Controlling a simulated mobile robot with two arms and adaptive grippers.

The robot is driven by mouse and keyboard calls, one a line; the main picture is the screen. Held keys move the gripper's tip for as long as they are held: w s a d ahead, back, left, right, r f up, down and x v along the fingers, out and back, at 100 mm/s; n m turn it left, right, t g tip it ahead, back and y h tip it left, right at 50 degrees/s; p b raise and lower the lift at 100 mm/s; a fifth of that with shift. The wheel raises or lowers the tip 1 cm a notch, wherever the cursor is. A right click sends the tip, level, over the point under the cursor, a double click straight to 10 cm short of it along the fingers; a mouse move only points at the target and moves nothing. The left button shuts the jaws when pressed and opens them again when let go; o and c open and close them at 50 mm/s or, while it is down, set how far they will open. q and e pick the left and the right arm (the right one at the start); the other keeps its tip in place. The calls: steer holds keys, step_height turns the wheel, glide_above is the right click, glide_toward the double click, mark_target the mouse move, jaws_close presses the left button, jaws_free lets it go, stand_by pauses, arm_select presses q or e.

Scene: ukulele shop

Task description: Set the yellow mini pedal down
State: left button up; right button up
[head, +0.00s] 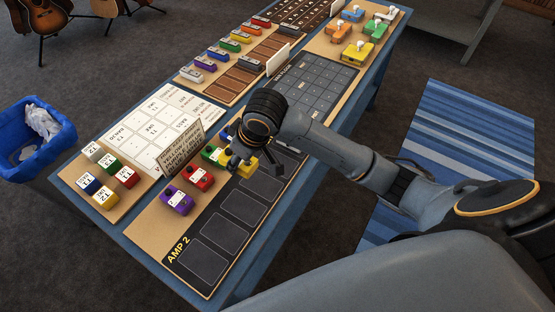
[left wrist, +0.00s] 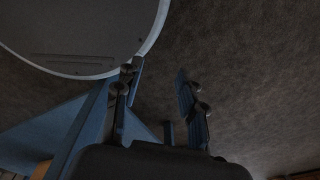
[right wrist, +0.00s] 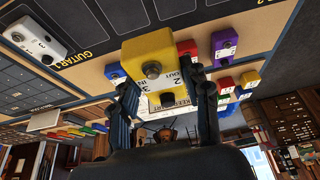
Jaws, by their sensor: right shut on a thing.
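The yellow mini pedal (right wrist: 152,52) is between the fingers of my right gripper (right wrist: 168,100), which is shut on it. In the head view the yellow pedal (head: 248,168) shows partly under my right gripper (head: 241,158), over the upper part of the AMP 2 board. I cannot tell whether its underside touches the board. The AMP 2 board (head: 224,232) has a row of dark outlined slots, and the visible near ones are empty. My left gripper (left wrist: 160,105) is open and empty in the left wrist view, outside the head view.
Purple (head: 177,200), red (head: 199,178) and green (head: 212,155) pedals stand in a row left of the slots, near a sign card (head: 181,150). Small coloured blocks (head: 103,198) stand on the left board. A blue bin (head: 38,135) stands left of the table.

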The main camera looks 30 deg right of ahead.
steer(key=w+d+f+p, duration=0.1)
steer(key=d+f, duration=0.2)
steer(key=d, duration=0.1)
steer(key=w+d+f+p, duration=0.1)
steer(key=d+f, duration=0.2)
steer(key=d, duration=0.1)
steer(key=w+d+f+p, duration=0.1)
steer(key=w+d+f, duration=0.1)
steer(key=d+f, duration=0.1)
steer(key=shift+w+d+f, duration=0.1)
steer(key=shift+d, duration=0.6)
steer(key=shift+d+f, duration=0.15)
steer(key=shift+f, duration=0.05)
steer(key=f, duration=0.3)
steer(key=shift+w+d, duration=0.1)
steer(key=shift+d, duration=0.1)
arm_select(q)
steer(key=r, duration=0.2)
steer(key=w+r, duration=0.1)
steer(key=shift+d+r, duration=0.2)
steer(key=shift+d, duration=0.1)
arm_select(e)
steer(key=shift+f, duration=0.25)
steer(key=o, duration=1.2)
steer(key=shift+f, duration=0.1)
steer(key=shift+o, duration=0.2)
